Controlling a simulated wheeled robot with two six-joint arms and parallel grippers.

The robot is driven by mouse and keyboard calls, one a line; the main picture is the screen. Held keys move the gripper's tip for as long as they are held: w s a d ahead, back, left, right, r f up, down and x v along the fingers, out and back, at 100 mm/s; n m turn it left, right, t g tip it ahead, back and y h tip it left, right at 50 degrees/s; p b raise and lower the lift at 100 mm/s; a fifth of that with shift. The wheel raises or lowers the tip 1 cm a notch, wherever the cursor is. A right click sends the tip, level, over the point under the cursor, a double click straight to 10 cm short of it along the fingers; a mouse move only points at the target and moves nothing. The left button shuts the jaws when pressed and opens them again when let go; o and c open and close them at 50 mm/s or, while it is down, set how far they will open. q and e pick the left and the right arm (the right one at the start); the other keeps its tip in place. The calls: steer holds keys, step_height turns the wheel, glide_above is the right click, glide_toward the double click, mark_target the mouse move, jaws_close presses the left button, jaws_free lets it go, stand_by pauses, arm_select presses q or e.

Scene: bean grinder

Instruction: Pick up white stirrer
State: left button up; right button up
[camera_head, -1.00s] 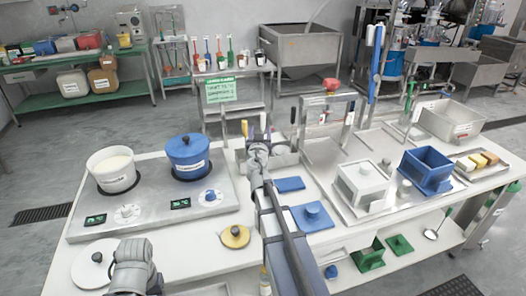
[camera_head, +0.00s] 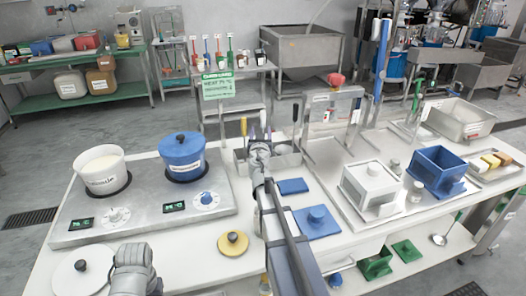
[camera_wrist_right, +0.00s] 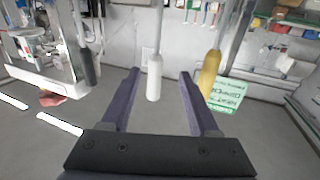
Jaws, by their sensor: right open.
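The white stirrer (camera_wrist_right: 154,78) hangs upright in the right wrist view, its white handle lying between the two fingers. My right gripper (camera_wrist_right: 155,75) is open around it, with a gap on both sides. In the head view my right gripper (camera_head: 258,137) is over the metal holder (camera_head: 287,163) at the table's back edge, and the white stirrer cannot be made out there. A yellow-handled tool (camera_wrist_right: 210,75) hangs just right of the right finger, and a black-handled one (camera_wrist_right: 88,68) hangs left of the left finger. My left gripper is not in view; only a grey link of mine shows low left.
A blue pot (camera_head: 181,155) and a white pot (camera_head: 102,170) stand on the hotplate at the left. A white box (camera_head: 370,186) and a blue box (camera_head: 437,170) stand in the tray at the right. Blue lids (camera_head: 316,221) lie beside my arm.

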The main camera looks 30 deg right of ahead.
mark_target(263, 125)
steer(key=shift+d+x, duration=0.25)
steer(key=shift+x, duration=2.6)
steer(key=shift+s+r, duration=0.15)
steer(key=shift+s, duration=0.05)
jaws_close()
